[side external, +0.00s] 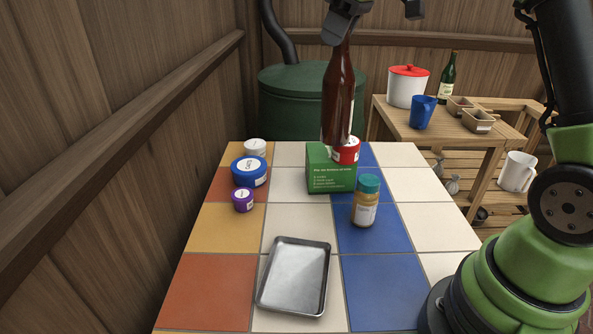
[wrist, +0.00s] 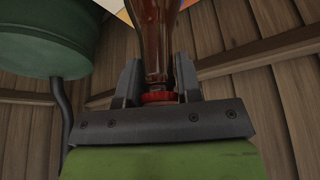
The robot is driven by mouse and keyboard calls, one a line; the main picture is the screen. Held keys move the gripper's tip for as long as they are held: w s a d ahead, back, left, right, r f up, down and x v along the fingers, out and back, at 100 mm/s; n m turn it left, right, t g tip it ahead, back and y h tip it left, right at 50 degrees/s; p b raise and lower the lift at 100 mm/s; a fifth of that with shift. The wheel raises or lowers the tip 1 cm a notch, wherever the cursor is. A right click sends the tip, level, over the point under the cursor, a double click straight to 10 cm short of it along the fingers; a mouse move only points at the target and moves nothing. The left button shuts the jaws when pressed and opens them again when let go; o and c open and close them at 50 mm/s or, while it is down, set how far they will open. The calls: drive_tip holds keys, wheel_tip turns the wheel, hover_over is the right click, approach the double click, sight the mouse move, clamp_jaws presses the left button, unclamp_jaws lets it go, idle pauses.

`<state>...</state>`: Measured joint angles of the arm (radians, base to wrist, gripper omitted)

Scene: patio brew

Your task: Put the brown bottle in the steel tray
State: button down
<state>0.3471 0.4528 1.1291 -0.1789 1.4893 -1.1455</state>
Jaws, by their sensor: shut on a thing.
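The brown bottle (side external: 338,95) hangs upright in the air in the side view, in front of or above the green box. My gripper (side external: 345,22) is at the top of the picture and is shut on the bottle's neck. In the wrist view the jaws of my gripper (wrist: 157,85) close around the neck of the bottle (wrist: 156,45), by a red band. The steel tray (side external: 294,278) lies empty on the tiled table, nearer the camera than the bottle and to its left.
A green box (side external: 331,178) and a red-and-white tin (side external: 346,151) are near the bottle's base. A jar with a teal lid (side external: 366,200) stands between them and the tray's right. Blue (side external: 249,172), purple (side external: 243,200) and white (side external: 255,148) containers stand at left. Tiles around the tray are clear.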

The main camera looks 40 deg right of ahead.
drive_tip(key=s+a+f+n+g+y, duration=0.15)
drive_tip(key=s+a+n, duration=0.35)
drive_tip(key=a, duration=0.5)
drive_tip(key=s+a+f+n+g+y, duration=0.1)
drive_tip(key=s+a+f+n, duration=0.3)
drive_tip(key=a, duration=0.7)
wheel_tip(320, 180, down, 10)
drive_tip(key=n, duration=0.1)
drive_tip(key=shift+s+r, duration=0.25)
drive_tip(key=shift+s, duration=0.2)
drive_tip(key=shift+d+y, duration=0.1)
drive_tip(key=shift+y, duration=0.15)
drive_tip(key=shift+f, duration=0.15)
drive_tip(key=c, duration=0.8)
unclamp_jaws()
